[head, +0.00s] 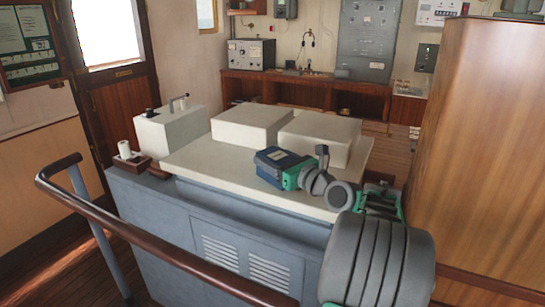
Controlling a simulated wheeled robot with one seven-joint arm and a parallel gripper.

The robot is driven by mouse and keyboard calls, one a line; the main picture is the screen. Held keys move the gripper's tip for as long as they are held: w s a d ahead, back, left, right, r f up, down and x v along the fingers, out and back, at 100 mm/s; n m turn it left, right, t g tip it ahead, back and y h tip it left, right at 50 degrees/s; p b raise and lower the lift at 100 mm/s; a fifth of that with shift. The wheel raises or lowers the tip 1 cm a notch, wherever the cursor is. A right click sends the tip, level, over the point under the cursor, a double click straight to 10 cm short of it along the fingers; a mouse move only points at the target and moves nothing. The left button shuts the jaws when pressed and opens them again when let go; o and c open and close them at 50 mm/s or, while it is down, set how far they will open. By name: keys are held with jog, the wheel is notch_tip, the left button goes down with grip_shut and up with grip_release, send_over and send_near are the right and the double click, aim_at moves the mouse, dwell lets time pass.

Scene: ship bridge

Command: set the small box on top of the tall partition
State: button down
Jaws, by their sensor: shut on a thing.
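A small dark blue box (272,162) is at the end of my arm in the head view, over the white console top. My gripper (291,177), green and grey, is shut on the box from its right side. The fingertips are mostly hidden, and I cannot tell whether the box touches the console top. The tall partition (485,150) is a wood-grained panel block at the right. It stands higher than the console, and its upper surface shows only as a thin strip at the top right.
The grey console (240,228) has two raised white blocks (250,125) behind the box. A brown handrail (165,250) crosses the front left. A white cup (125,149) stands at the console's left end. Wooden shelving with instruments lines the back wall.

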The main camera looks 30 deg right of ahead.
jog(key=shift+f, duration=0.15)
jog(key=shift+c, duration=1.9)
grip_release()
jog(key=shift+f, duration=0.15)
